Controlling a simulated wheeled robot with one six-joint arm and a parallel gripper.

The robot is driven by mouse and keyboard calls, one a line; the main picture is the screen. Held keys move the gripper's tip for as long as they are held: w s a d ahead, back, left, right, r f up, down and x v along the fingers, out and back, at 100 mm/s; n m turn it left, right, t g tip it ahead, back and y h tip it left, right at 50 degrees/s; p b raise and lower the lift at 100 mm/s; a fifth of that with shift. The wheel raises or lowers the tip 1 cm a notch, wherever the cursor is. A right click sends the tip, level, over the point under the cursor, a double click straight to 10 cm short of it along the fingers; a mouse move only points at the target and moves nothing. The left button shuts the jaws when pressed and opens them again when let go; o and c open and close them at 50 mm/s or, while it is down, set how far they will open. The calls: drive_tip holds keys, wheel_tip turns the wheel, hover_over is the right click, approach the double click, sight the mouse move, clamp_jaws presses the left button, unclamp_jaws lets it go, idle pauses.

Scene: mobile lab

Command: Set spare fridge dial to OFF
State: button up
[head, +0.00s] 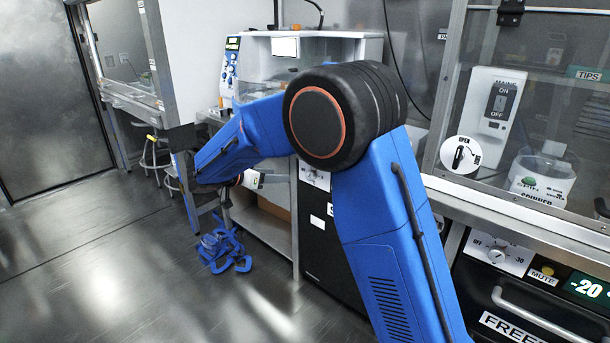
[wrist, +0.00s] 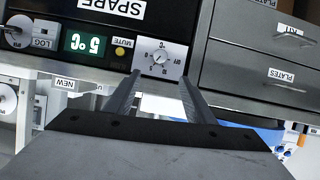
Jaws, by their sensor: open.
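The spare fridge dial (wrist: 159,57) is a pale round knob on a white plate with scale marks, on a dark panel below the SPARE label (wrist: 112,7) in the wrist view. My gripper (wrist: 159,75) is open, its two grey fingers apart and pointing toward the dial. The fingertips lie on either side of the plate's lower part in the picture; I cannot tell whether they touch it. The exact setting is too small to read. In the head view, the dial plate (head: 315,177) shows on the black fridge (head: 318,245), partly behind my blue arm.
Next to the dial are a yellow MUTE button (wrist: 120,51) and a green 5 °C display (wrist: 85,44). Grey drawers (wrist: 262,65) stand to the right. In the head view, a freezer dial (head: 497,255) is at right.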

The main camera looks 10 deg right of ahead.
sight(308, 176)
drive_tip(key=x, duration=1.7)
drive_tip(key=shift+w, duration=0.3)
drive_tip(key=shift+c, duration=0.3)
drive_tip(key=c, duration=1)
